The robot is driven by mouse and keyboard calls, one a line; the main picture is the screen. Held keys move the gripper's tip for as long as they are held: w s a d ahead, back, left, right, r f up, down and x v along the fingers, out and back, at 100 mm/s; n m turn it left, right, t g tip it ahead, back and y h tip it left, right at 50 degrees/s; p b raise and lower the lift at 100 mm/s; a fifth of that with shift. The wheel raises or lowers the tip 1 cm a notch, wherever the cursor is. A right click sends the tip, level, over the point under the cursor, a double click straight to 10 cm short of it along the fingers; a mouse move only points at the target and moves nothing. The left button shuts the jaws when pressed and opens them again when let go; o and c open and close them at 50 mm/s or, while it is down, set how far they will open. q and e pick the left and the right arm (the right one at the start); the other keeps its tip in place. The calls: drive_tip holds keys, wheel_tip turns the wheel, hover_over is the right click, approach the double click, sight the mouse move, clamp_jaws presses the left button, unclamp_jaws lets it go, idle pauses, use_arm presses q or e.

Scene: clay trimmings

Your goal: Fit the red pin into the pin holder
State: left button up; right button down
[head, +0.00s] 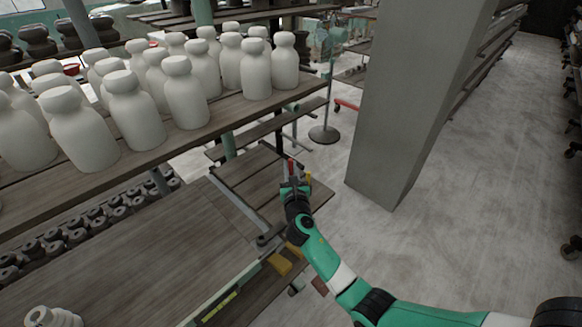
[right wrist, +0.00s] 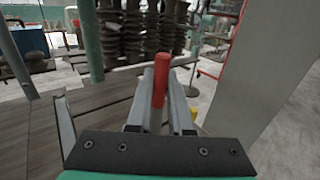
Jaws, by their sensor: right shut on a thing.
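The red pin (right wrist: 160,80) stands upright between the fingers of my right gripper (right wrist: 162,88) in the right wrist view, and the fingers are shut on it. In the head view the red pin (head: 291,166) shows as a small red piece at the tip of my right gripper (head: 295,182), over the low wooden table. A small yellow piece (head: 309,177) shows just right of the gripper, and it also shows in the right wrist view (right wrist: 193,116). I cannot make out the pin holder for certain. My left gripper is not in view.
A shelf with several white bottles (head: 187,92) stands at the upper left, above the wooden table (head: 130,255). A grey pillar (head: 410,100) rises right of my gripper. A yellow block (head: 279,264) lies near the table's edge. The floor (head: 470,200) at right is clear.

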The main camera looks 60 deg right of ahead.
drive_tip(key=shift+f+b, duration=2.2)
drive_tip(key=shift+f, duration=0.65)
drive_tip(key=shift+p, duration=0.45)
drive_tip(key=shift+f+b, duration=2.6)
drive_tip(key=shift+f, duration=0.2)
drive_tip(key=c, duration=0.7)
unclamp_jaws()
drive_tip(key=shift+c, duration=0.2)
drive_tip(key=shift+s+a+r+p, duration=0.1)
drive_tip(key=shift+s+a+p, duration=0.1)
drive_tip(key=shift+p, duration=0.1)
drive_tip(key=p+v, duration=0.3)
drive_tip(key=v, duration=0.8)
